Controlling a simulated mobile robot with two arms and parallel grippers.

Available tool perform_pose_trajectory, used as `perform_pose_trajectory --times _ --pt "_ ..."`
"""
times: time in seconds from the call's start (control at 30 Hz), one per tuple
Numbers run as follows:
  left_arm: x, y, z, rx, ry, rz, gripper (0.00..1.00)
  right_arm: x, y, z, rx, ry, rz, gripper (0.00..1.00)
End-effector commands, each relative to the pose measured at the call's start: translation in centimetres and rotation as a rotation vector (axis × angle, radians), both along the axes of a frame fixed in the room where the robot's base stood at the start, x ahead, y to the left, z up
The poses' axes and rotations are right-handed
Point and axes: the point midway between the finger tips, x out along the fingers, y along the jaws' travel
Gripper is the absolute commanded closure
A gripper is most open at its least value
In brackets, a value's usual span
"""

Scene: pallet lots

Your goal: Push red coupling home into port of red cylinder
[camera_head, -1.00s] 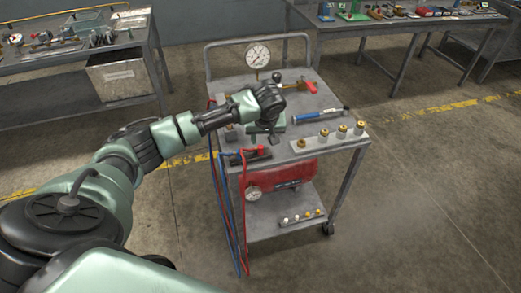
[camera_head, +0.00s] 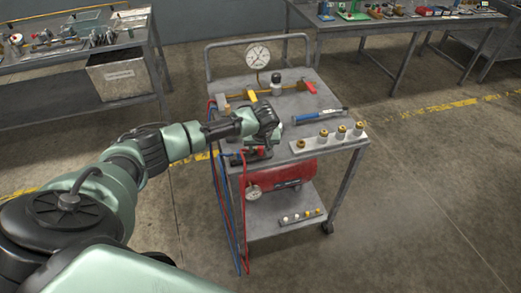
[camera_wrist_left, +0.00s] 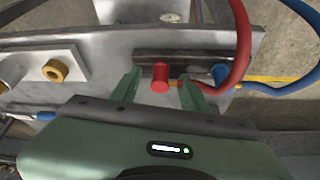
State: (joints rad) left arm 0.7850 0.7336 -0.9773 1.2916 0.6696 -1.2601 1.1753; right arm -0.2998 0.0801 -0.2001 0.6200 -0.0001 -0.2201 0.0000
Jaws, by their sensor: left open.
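My left gripper (camera_head: 262,148) is over the front left corner of the cart top, pointing down. In the left wrist view its green fingers (camera_wrist_left: 159,92) are spread apart. A red coupling (camera_wrist_left: 160,79) stands between them, by a dark holder block (camera_wrist_left: 178,58), with gaps visible on both sides. In the head view my gripper mostly covers this spot. A red cylinder (camera_head: 312,170) lies below the cart top, partly hidden by it. I cannot make out its port. My right gripper is not in view.
A blue coupling (camera_wrist_left: 220,74) sits beside the block. Red (camera_wrist_left: 243,35) and blue hoses hang at the cart's left side. A white plate with brass fittings (camera_head: 330,138), a blue tool (camera_head: 318,116) and a gauge (camera_head: 257,55) are on the cart.

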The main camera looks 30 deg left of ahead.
Motion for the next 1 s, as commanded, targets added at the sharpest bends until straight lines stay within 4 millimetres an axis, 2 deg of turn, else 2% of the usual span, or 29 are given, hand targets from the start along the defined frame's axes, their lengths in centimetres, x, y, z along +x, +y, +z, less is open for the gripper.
perform_pose_trajectory --times 0.23,0.27,0.4,0.43,0.77,1.0 --pt "0.0 0.0 0.0 0.000 0.000 -0.001 0.55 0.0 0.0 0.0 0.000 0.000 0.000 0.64" --pt "0.0 0.0 0.0 0.000 0.000 -0.001 0.58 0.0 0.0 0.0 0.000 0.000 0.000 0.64" --pt "0.0 0.0 0.0 0.000 0.000 -0.001 0.97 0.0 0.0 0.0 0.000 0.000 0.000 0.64" --pt "0.0 0.0 0.0 0.000 0.000 -0.001 1.00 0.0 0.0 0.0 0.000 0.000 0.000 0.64" --pt "0.0 0.0 0.2 0.000 -0.001 -0.001 1.00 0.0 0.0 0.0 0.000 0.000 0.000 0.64" --pt "0.1 0.0 2.2 -0.002 -0.004 -0.002 1.00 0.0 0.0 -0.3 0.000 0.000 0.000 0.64"
